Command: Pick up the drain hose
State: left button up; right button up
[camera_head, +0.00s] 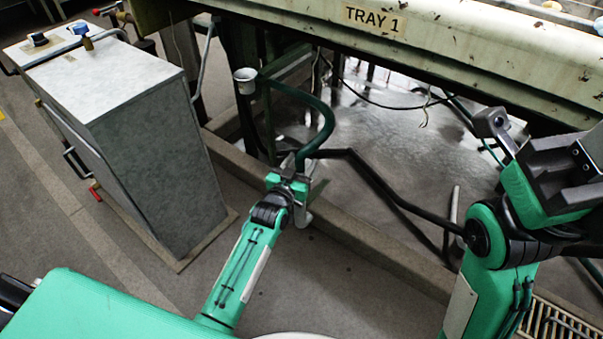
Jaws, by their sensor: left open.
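The drain hose (329,113) looks like a dark green tube. It runs from a white cup-shaped fitting (245,78) under the tray edge, bends right, then curves down toward my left gripper (291,180). My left gripper is open at the lower part of the hose, with the hose showing just above its fingers. I cannot tell whether the fingers touch it or sit around it. My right gripper (533,150) is at the right, well away from the hose, and its jaw state is unclear.
A long tray edge labelled TRAY 1 (375,20) crosses the top. A grey cabinet (160,140) with knobs stands at the left. A low concrete curb (350,229) borders the wet floor. Black bent piping (385,190) runs right from the hose. A floor grate (560,325) lies lower right.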

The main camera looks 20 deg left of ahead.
pick_arm(q)
jog(key=shift+c, duration=0.4)
jog(key=c, duration=1)
jog(key=shift+r, duration=0.1)
